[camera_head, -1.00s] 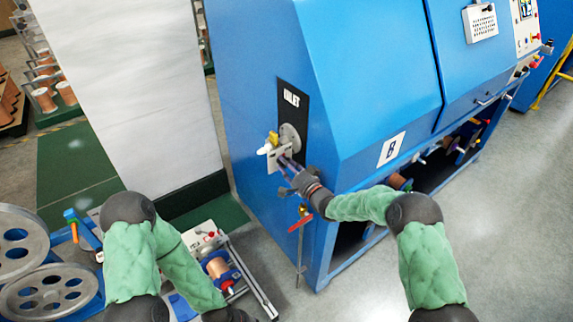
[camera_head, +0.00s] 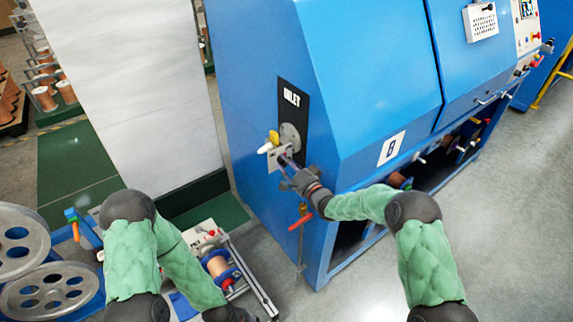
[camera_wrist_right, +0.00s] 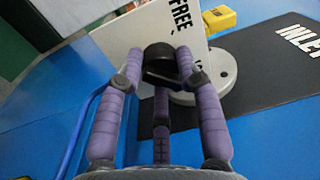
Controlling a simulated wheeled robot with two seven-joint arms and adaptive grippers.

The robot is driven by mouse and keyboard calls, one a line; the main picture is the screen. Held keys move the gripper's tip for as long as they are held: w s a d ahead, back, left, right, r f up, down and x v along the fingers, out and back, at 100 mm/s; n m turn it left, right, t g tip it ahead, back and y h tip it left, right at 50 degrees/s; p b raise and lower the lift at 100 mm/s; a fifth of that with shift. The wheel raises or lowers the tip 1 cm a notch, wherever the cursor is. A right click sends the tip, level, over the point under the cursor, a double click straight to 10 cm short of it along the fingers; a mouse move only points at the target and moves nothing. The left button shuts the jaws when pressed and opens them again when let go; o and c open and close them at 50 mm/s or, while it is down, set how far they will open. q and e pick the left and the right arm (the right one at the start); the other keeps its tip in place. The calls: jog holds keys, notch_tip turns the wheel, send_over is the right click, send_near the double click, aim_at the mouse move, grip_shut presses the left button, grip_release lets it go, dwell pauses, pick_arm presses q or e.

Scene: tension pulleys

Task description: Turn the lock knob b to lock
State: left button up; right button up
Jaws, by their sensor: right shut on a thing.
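The lock knob is a small black cap (camera_wrist_right: 160,57) in front of a white plate (camera_wrist_right: 150,35) on the blue machine's side. The plate reads "FREE"; other lettering is mostly covered. My right gripper (camera_wrist_right: 161,62) has purple fingers shut around the knob in the right wrist view. In the head view the right gripper (camera_head: 287,161) reaches the plate (camera_head: 276,158) from the lower right, and its fingers hide the knob. My left arm comes down at the lower left; its gripper is out of the frame.
A black "INLET" panel (camera_head: 294,98) with a round grey flange (camera_head: 290,137) lies behind the plate. A yellow piece (camera_head: 274,137) and a white handle (camera_head: 265,149) stick out beside it. A red lever (camera_head: 300,222) is below. A spool cart (camera_head: 222,268) stands on the floor.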

jog(key=o, duration=1.1)
jog(key=shift+w+d+r, duration=0.2)
jog(key=shift+r, duration=0.1)
jog(key=shift+o, duration=0.2)
jog(key=shift+f, duration=0.15)
jog(key=shift+s+a, duration=0.1)
jog(key=v, duration=1.2)
jog(key=shift+f, duration=0.2)
